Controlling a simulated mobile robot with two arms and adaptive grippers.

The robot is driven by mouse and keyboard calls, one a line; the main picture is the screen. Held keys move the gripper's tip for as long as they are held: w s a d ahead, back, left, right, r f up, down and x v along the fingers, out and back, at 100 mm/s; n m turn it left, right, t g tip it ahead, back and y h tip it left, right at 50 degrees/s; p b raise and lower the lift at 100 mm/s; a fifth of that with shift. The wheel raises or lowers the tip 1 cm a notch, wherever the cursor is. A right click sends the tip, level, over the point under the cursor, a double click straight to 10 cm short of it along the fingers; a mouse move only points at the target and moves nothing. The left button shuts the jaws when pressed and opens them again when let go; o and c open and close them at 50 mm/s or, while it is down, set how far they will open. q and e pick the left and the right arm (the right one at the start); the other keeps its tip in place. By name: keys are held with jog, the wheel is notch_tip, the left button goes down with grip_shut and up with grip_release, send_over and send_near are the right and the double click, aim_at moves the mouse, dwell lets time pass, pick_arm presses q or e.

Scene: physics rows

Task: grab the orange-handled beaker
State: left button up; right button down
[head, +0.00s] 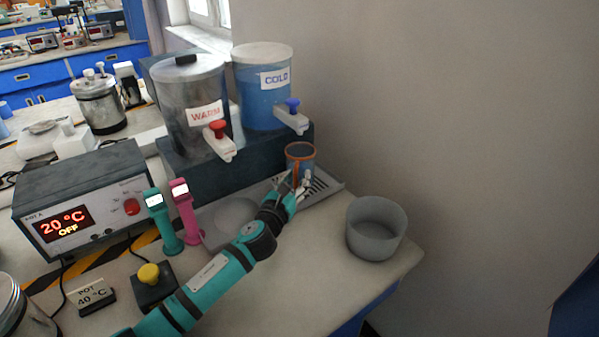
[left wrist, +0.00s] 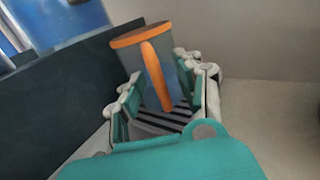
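The orange-handled beaker (head: 301,155) stands on the slotted drip tray in front of the dispensers. It is grey-blue with an orange rim, and its orange handle faces my left gripper. My left gripper (head: 294,183) is at the beaker's near side, low by the handle. In the left wrist view the beaker (left wrist: 141,50) stands upright between and beyond the open fingers of my left gripper (left wrist: 165,95). The handle reaches down between the fingers, and I see no finger closed on it. My right gripper is not in view.
Behind the beaker stand a WARM dispenser (head: 190,105) and a blue COLD dispenser (head: 262,85) on a dark stand. A grey bowl (head: 376,228) stands right of the tray (head: 325,186). Teal (head: 164,225) and pink (head: 187,215) handheld devices stand left of my arm. A wall bounds the right.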

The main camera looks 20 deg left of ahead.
pick_arm(q)
grip_shut()
jog(key=shift+r, duration=0.1)
dwell(0.4)
